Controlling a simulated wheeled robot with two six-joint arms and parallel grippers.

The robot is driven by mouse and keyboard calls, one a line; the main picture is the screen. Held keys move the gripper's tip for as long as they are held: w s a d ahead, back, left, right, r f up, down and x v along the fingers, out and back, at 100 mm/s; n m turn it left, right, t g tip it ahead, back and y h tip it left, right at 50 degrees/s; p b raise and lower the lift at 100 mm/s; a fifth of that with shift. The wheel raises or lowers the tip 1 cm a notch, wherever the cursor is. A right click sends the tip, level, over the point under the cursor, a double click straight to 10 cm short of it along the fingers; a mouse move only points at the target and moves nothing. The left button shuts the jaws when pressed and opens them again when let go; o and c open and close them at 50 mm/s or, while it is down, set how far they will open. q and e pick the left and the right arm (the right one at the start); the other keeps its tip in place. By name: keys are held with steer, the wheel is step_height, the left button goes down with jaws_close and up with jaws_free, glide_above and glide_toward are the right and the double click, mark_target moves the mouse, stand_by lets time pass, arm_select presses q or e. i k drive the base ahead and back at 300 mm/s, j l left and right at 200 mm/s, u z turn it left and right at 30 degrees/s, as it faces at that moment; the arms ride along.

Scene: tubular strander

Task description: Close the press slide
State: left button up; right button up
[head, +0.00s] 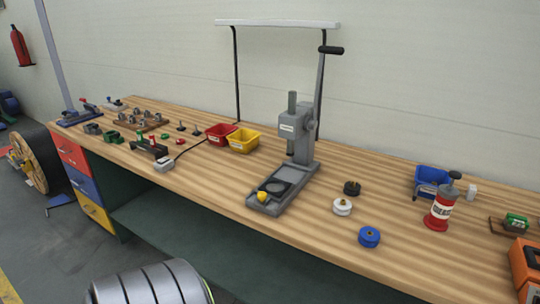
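A grey hand press (299,125) stands on the wooden bench near the middle of the head view. Its lever with a black handle (331,50) is raised upright at the right. The press slide (277,186), a dark plate with a round black nest, lies on the front of the grey base, forward of the ram. A yellow knob (262,196) sits at the slide's front end. Neither of my grippers is in view.
Red (221,131) and yellow (242,140) bins stand left of the press. Black, white (342,207) and blue (369,237) round pieces lie to its right. A red-and-white can (440,210) stands farther right. Bench just before the press is clear.

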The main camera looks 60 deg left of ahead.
mark_target(276, 189)
steer(key=u, duration=1.55)
